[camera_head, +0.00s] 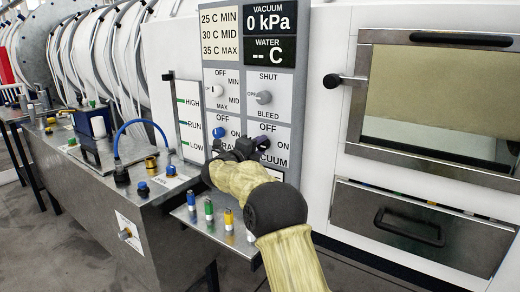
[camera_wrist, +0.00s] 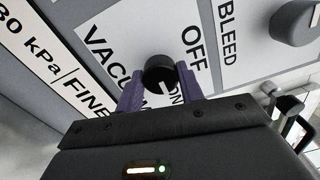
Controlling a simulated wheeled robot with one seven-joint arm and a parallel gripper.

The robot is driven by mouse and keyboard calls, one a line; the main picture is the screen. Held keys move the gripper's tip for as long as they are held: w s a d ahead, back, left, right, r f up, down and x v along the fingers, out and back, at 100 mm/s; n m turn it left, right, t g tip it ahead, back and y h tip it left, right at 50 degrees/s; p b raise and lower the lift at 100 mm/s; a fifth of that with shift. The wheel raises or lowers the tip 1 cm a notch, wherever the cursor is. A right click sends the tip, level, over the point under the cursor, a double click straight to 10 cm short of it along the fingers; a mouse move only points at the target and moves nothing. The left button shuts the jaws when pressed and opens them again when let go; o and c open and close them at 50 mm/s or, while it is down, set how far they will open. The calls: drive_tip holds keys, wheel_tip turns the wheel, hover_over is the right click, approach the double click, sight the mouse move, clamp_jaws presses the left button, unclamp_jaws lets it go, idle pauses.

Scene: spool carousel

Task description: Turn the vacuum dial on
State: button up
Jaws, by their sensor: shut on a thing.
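The vacuum dial (camera_wrist: 158,72) is a round black knob on the white panel label, seen in the wrist view between my gripper's purple fingers. My gripper (camera_wrist: 160,88) is shut on it from both sides. A white mark shows on the dial's near side, close to the ON lettering; OFF is printed beyond it. I cannot tell the exact dial setting. In the head view my gripper (camera_head: 247,146) reaches the lower right of the control panel (camera_head: 244,112), and the fingers hide most of the dial. The vacuum display (camera_head: 271,20) reads 0 kPa.
Below is a metal ledge with coloured fittings (camera_head: 209,211). A windowed door (camera_head: 430,105) and drawer (camera_head: 410,225) are at right.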

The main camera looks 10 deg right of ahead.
drive_tip(key=o, duration=1)
drive_tip(key=shift+a, duration=0.1)
drive_tip(key=b+v, duration=0.1)
drive_tip(key=v, duration=1.6)
drive_tip(key=shift+s+a, duration=0.1)
drive_tip(key=shift+s, duration=0.05)
